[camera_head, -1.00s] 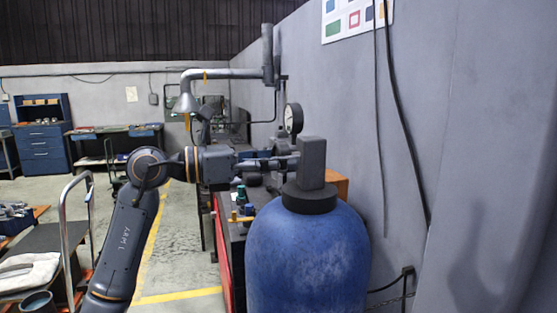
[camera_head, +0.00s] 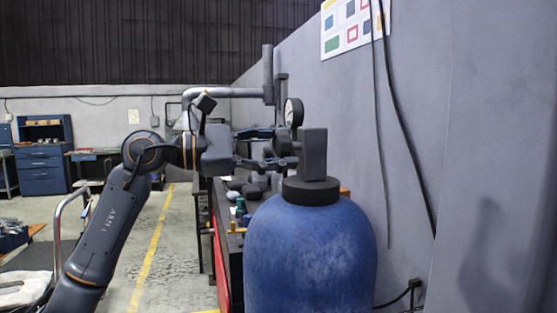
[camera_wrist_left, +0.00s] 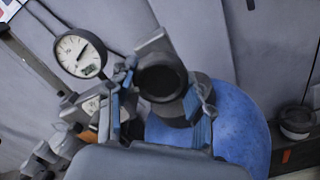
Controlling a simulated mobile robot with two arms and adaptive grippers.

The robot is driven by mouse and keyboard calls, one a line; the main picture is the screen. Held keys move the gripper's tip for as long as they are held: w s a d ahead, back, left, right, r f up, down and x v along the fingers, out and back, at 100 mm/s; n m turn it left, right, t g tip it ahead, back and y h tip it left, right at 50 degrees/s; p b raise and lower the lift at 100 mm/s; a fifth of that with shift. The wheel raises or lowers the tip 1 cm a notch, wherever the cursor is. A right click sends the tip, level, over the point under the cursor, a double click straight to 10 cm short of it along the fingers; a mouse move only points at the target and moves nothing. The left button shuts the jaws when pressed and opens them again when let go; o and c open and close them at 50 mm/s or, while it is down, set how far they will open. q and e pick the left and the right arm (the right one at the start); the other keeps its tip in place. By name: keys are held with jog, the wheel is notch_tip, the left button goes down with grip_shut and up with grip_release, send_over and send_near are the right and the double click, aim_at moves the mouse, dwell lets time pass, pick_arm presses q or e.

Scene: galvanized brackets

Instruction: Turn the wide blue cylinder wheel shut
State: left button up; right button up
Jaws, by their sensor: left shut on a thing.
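The wide blue cylinder (camera_head: 312,250) stands upright by the wall, with a dark collar and a grey block-shaped valve (camera_head: 313,155) on top. My left gripper (camera_head: 287,155) reaches in from the left to the valve's left side. In the left wrist view, a round dark wheel (camera_wrist_left: 160,78) sits between the two blue-padded fingers, and the gripper is shut on it. The cylinder's blue shoulder (camera_wrist_left: 235,120) lies behind the fingers in that view. The wheel is hardly visible in the head view, where the fingers overlap it. My right gripper is in neither view.
A pressure gauge (camera_head: 293,112) stands just behind the valve, and it also shows in the wrist view (camera_wrist_left: 80,54). A workbench (camera_head: 231,262) with small parts stands left of the cylinder. The wall (camera_head: 450,160) is close on the right, with hanging cables (camera_head: 398,120).

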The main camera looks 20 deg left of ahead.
pick_arm(q)
jog(key=m+b, duration=0.1)
jog(key=m, duration=0.2)
jog(key=shift+m, duration=0.4)
jog(key=m+b, duration=0.1)
jog(key=m, duration=0.2)
jog(key=shift+m+b, duration=0.3)
jog(key=m+b, duration=0.1)
jog(key=m, duration=0.3)
jog(key=shift+r+m, duration=0.1)
jog(key=shift+m, duration=1.5)
jog(key=o, duration=1.2)
